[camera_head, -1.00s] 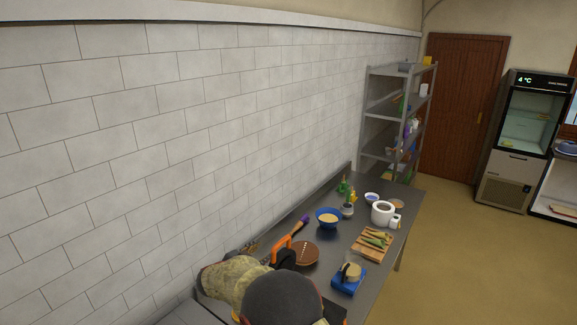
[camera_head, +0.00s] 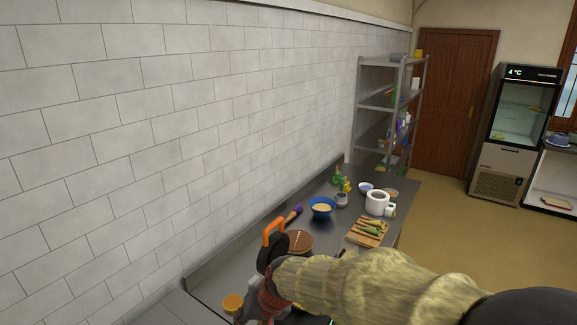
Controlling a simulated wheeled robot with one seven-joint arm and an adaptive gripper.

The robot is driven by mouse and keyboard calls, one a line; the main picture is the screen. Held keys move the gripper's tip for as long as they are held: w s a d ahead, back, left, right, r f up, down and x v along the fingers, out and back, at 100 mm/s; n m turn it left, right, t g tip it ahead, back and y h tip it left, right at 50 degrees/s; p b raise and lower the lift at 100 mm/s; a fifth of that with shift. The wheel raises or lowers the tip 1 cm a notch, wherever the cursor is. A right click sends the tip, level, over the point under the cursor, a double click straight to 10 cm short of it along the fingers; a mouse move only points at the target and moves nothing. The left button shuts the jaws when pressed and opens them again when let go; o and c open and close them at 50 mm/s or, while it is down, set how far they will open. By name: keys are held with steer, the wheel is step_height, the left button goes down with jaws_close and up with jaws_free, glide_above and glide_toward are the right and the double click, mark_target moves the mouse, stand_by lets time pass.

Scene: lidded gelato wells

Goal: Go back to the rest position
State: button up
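My arm crosses the lower right of the head view in a yellowish, wrinkled cover. Its far end is over the near part of the steel counter (camera_head: 211,281). A dark red part at that end (camera_head: 268,298) looks like the start of my gripper. Its fingertips are not clear, so I cannot tell whether it is open or shut, or whether it holds anything. No lidded gelato wells can be made out.
An orange cup (camera_head: 233,302) is nearby. Open floor (camera_head: 470,225) lies right.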

steer(key=s+d+f+m+t+h+b, duration=0.1)
steer(key=s+d+f+b, duration=0.3)
steer(key=s+d+b, duration=0.6)
steer(key=s+d+f+t+h+b, duration=0.1)
steer(key=s+d+f+h+b, duration=0.2)
steer(key=s+d+b, duration=0.7)
steer(key=d, duration=0.8)
steer(key=shift+d+f+m+t, duration=0.3)
steer(key=shift+f+m+t, duration=0.05)
steer(key=shift+m+t, duration=0.05)
